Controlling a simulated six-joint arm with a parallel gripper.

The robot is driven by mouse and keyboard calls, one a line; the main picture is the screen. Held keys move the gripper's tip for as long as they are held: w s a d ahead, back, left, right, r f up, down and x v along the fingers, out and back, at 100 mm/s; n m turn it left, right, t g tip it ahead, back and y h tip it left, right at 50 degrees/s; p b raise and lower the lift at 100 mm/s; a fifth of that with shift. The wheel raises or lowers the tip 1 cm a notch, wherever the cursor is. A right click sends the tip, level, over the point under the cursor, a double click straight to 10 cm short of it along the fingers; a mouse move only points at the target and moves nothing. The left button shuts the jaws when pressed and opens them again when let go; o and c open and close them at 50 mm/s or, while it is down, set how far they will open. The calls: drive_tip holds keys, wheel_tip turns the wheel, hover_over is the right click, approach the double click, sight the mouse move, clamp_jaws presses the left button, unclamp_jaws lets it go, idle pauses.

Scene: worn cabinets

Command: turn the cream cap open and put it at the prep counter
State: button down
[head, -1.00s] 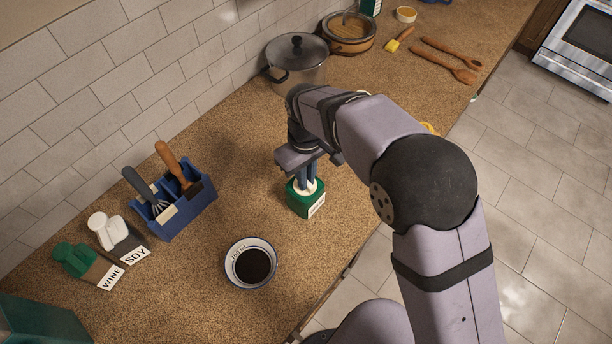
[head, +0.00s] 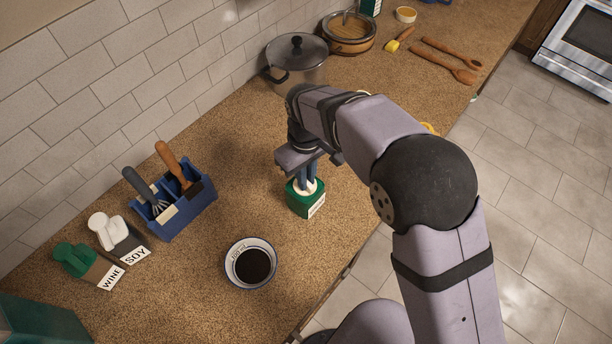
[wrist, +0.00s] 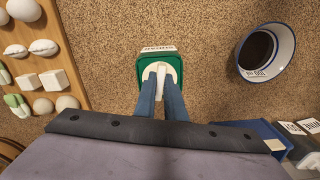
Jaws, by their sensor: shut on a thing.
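The cream cap (wrist: 161,72) sits on top of a green box-shaped container (head: 306,204) with a white label. The container stands upright on the speckled counter. My gripper (head: 307,178) points down from above and is shut on the cap. In the wrist view the two blue fingers of my gripper (wrist: 161,85) lie on either side of the cap's raised white ridge. The cap still sits on the container, and I cannot tell how far it is turned. Part of the cap is hidden by the fingers.
A bowl of dark liquid (head: 251,264) stands close by at the front left. A blue caddy with tools (head: 188,215), the soy bottle (head: 124,240) and the wine bottle (head: 95,268) stand along the wall. A lidded pot (head: 298,62) is behind. Bare counter lies around the container.

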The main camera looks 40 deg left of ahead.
drive_tip(key=shift+r+p, duration=0.5)
drive_tip(key=shift+r, duration=0.1)
idle(2.1)
drive_tip(key=shift+r+p, duration=0.45)
drive_tip(key=shift+r, duration=0.15)
idle(1.8)
drive_tip(key=shift+r+p, duration=1.05)
drive_tip(key=shift+r, duration=0.3)
drive_tip(key=shift+r+p, duration=0.45)
drive_tip(key=shift+r, duration=0.7)
